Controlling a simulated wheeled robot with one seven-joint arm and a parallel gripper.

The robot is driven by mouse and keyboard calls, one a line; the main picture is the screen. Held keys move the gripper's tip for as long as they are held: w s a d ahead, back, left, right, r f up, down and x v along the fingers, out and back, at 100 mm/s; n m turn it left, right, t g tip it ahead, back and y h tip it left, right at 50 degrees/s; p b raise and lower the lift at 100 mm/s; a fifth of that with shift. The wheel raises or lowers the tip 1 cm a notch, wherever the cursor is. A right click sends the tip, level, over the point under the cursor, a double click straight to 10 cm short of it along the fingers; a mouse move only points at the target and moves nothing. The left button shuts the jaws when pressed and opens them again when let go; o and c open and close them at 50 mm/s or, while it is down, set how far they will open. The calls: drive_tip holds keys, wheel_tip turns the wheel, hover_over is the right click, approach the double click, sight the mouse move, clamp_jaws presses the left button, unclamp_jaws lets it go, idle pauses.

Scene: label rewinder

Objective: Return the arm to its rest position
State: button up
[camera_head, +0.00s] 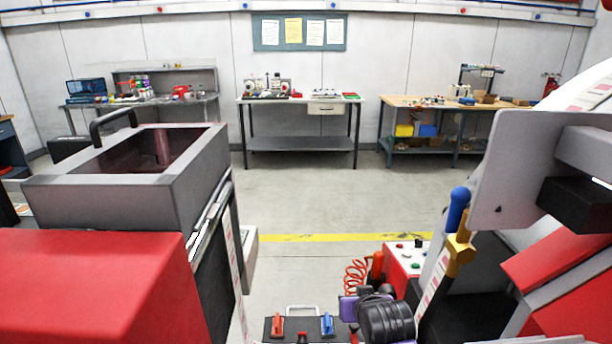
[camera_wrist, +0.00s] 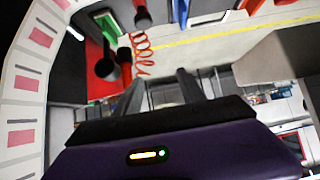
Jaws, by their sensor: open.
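My gripper (camera_wrist: 160,88) shows in the wrist view with its purple body at the bottom and two dark fingers pointing up the picture. The fingers are apart, with nothing between them. In the head view, a purple part of my arm (camera_head: 347,308) and dark joints show low at centre right, beside the machine. The fingertips cannot be made out there. A white label web (camera_wrist: 25,85) with pink labels curves along the left side of the wrist view, apart from the fingers.
A red coiled hose (camera_head: 355,276) and a control panel (camera_head: 408,257) with buttons are close to my arm. A grey open-topped box (camera_head: 130,185) and red housing (camera_head: 95,285) stand left. Workbenches (camera_head: 300,100) line the far wall. The middle floor (camera_head: 310,200) is clear.

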drive_tip(key=s+d+r+t, duration=0.1)
drive_tip(key=s+d+r, duration=0.1)
drive_tip(key=s, duration=1.5)
drive_tip(key=s+d+r+t, duration=0.2)
drive_tip(key=s+r, duration=0.1)
drive_tip(key=s, duration=1.5)
drive_tip(key=s+d+r+t, duration=0.1)
drive_tip(key=s+d+r, duration=0.1)
drive_tip(key=s, duration=1.6)
drive_tip(key=shift+d+r+t, duration=0.3)
drive_tip(key=shift+d+t, duration=0.1)
